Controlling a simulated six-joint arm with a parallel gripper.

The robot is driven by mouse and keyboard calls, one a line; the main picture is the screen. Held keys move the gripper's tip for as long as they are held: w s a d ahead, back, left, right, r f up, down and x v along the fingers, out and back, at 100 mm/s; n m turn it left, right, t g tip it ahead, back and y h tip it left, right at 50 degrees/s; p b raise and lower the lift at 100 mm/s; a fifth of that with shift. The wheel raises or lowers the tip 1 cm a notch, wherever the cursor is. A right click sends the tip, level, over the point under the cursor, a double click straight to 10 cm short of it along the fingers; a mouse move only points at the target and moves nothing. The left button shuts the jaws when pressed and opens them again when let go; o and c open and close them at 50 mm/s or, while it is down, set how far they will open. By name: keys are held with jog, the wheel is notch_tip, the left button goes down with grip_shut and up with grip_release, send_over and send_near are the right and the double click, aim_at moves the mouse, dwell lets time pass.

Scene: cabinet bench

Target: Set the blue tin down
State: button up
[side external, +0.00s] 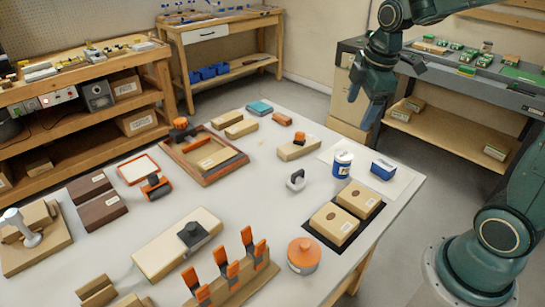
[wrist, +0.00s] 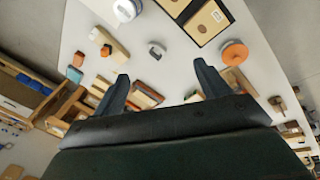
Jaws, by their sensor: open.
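The blue tin (side external: 342,165), a round can with a white top and blue sides, stands upright on a white sheet (side external: 399,187) at the table's right side. In the wrist view the tin (wrist: 127,10) shows at the top edge, partly cut off. My gripper (side external: 364,104) is raised above and beyond the table's far right part, apart from the tin. In the wrist view my gripper (wrist: 160,72) has its fingers spread with nothing held between them.
A blue box (side external: 383,169) stands just right of the tin. Two tan boxes (side external: 335,223) on a black mat lie in front of it. A grey ring-shaped item (side external: 296,180), a wooden block (side external: 299,149) and an orange round pot (side external: 303,255) are nearby.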

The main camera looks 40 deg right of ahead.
jog(key=s+a+r+m+t, duration=0.1)
jog(key=s+a+m, duration=0.3)
jog(key=s, duration=0.4)
jog(key=s+a+r+m+t, duration=0.2)
jog(key=s+a+r+m, duration=0.1)
jog(key=s+m, duration=0.3)
jog(key=shift+s+a+m+y, duration=0.3)
jog(key=shift+s+a, duration=0.3)
jog(key=shift+s, duration=0.45)
